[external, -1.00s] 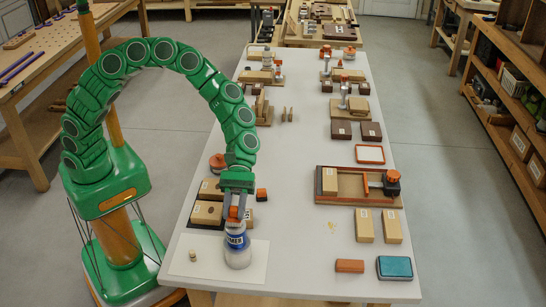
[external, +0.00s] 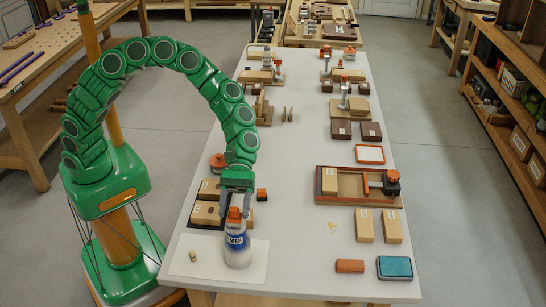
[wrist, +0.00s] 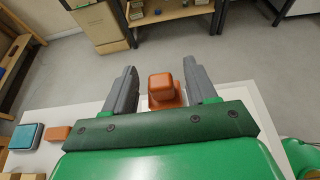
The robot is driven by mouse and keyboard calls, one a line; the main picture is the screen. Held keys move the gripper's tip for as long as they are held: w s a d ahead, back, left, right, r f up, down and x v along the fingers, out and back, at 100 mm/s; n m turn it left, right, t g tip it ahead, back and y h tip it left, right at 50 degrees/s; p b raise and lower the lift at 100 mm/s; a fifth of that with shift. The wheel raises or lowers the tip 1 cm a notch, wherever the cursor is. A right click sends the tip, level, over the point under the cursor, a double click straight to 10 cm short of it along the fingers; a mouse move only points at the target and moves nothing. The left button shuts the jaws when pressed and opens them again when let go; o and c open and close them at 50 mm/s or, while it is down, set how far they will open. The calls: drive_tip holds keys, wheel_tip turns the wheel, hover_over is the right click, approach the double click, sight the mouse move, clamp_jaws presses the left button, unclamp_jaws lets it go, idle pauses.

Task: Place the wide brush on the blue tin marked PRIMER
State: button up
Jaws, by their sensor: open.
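The blue tin marked PRIMER (external: 237,241) stands upright on a white sheet at the near left of the bench; part of its lettering shows. An orange block-like piece (external: 234,215), which looks like the wide brush, sits upright on top of it. In the wrist view the orange piece (wrist: 161,88) shows between my two grey fingers, with a gap on each side. My gripper (external: 237,204) is open just above the tin, its fingers pointing down around the top of the orange piece. The brush's lower part and its contact with the tin cannot be made out clearly.
A small pale piece (external: 193,256) lies on the white sheet (external: 218,275) left of the tin. Tan and dark blocks (external: 207,213) lie behind it. An orange block (external: 350,266) and a teal box (external: 394,268) lie to the right. The bench between is clear.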

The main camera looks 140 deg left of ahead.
drive_tip(key=v, duration=1.1)
drive_tip(key=shift+s+r, duration=0.2)
drive_tip(key=shift+a, duration=0.15)
